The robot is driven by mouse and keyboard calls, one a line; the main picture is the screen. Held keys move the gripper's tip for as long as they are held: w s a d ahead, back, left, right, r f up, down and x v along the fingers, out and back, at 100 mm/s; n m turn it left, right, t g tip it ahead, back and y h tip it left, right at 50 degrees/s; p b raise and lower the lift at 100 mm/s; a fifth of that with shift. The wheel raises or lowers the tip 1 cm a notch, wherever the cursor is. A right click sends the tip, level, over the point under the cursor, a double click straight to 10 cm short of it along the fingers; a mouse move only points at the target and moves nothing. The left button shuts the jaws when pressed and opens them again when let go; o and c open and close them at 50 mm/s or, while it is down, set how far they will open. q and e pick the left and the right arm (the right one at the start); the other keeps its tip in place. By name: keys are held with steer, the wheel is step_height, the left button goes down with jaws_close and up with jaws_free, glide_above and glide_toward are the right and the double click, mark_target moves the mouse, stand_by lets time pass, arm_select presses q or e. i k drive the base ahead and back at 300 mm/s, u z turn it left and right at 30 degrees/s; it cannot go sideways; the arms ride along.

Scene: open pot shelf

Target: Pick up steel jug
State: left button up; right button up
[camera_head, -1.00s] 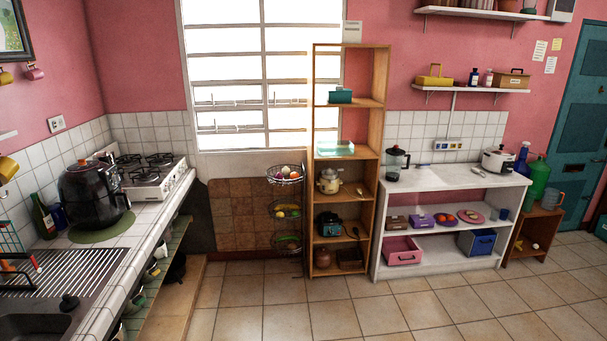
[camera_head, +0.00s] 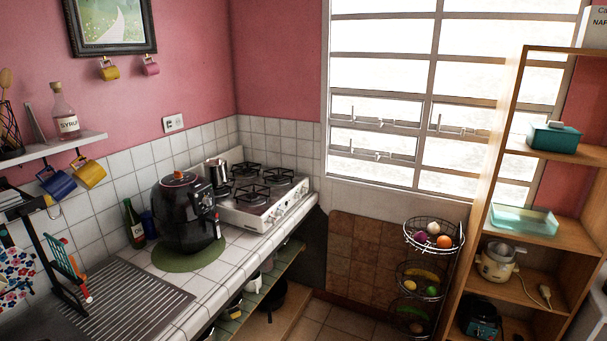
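A shiny steel jug (camera_head: 216,173) stands upright at the back left of the white stove (camera_head: 262,207). Its lower part is partly hidden behind the black air fryer (camera_head: 184,215). I cannot tell whether it rests on a burner or beside one. Neither of my grippers is in view.
The air fryer stands on a green mat (camera_head: 170,262) in front of the jug. A green bottle (camera_head: 134,225) and the draining board (camera_head: 140,295) are to its left. A wooden shelf (camera_head: 480,180) and a wire fruit basket (camera_head: 434,250) stand at the right. Floor is clear below.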

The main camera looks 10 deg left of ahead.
mark_target(215, 169)
steer(key=u, duration=0.5)
steer(key=i, duration=1)
steer(key=u, duration=0.1)
